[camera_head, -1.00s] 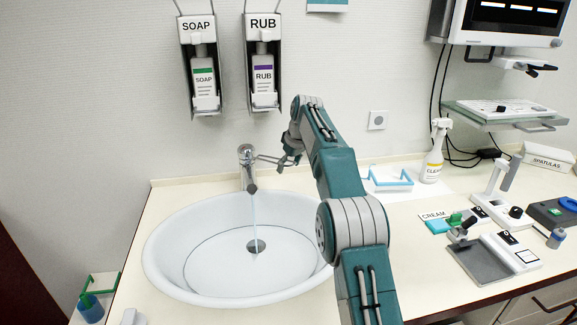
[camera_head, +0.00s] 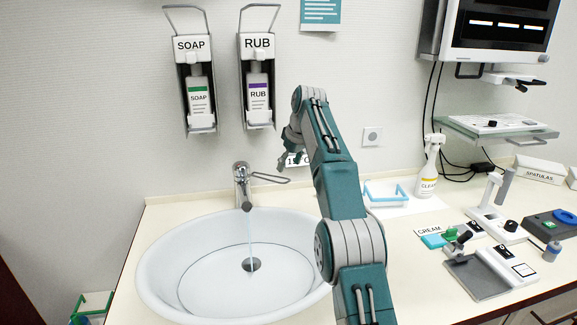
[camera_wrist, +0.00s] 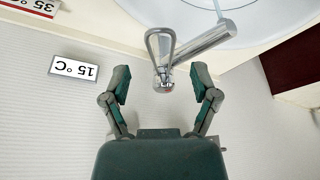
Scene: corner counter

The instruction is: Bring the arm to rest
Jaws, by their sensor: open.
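My arm reaches from the bottom of the head view toward the wall. My gripper (camera_head: 286,156) is beside and a little above the tap's lever, partly hidden by the arm. In the wrist view my gripper (camera_wrist: 161,82) is open, its two fingers spread wide with nothing held between them. The chrome tap (camera_head: 242,188) stands at the back of the sink, and its loop lever (camera_wrist: 161,45) shows between the fingers in the wrist view, apart from both. A thin stream of water (camera_head: 250,232) runs into the white sink (camera_head: 165,268).
Soap (camera_head: 199,98) and rub (camera_head: 258,95) dispensers hang on the wall above. A 15 °C label (camera_wrist: 74,70) is on the wall near my gripper. To the right stand a blue-railed tray (camera_head: 386,193), a spray bottle (camera_head: 428,170) and several counter items.

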